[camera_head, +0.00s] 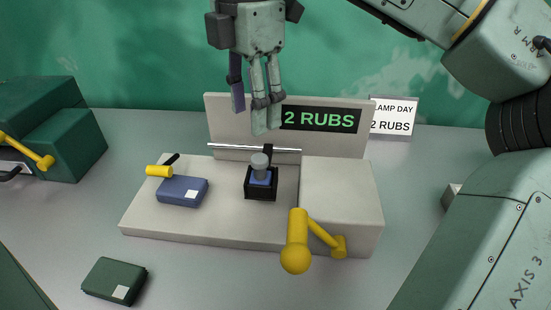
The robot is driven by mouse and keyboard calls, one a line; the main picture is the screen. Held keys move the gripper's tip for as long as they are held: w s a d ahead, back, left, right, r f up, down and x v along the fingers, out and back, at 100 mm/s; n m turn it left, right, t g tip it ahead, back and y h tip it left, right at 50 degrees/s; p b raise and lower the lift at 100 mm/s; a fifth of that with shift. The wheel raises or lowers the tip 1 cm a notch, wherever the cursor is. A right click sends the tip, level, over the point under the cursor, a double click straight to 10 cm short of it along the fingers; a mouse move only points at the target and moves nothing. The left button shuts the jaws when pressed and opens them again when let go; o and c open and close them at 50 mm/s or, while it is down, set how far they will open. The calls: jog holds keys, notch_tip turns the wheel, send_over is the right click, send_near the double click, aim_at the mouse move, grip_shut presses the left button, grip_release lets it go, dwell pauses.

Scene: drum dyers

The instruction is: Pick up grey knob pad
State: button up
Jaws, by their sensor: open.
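A grey knob (260,161) stands upright on a small blue pad, which sits in a black square holder (261,194) on the light grey stand (215,223). My gripper (253,118) hangs pointing down above and behind the knob, in front of the stand's back panel in the picture. Its fingers are apart and hold nothing. The fingertips are clear of the knob; how far above it they are is hard to tell.
A yellow crank handle (297,240) projects at the stand's front right. A dark green box (115,281) is on the table. A thin bar (225,147) runs behind the knob. A sign (392,118) stands behind.

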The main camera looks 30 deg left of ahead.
aim_at(259, 157)
jog(key=f, duration=0.4)
jog(key=shift+s+f, duration=0.2)
jog(key=shift+f, duration=0.15)
jog(key=f, duration=0.2)
jog(key=d+f+p, duration=0.1)
jog(key=f, duration=0.1)
jog(key=shift+w+f, duration=0.2)
jog(key=shift+f, duration=0.6)
grip_shut()
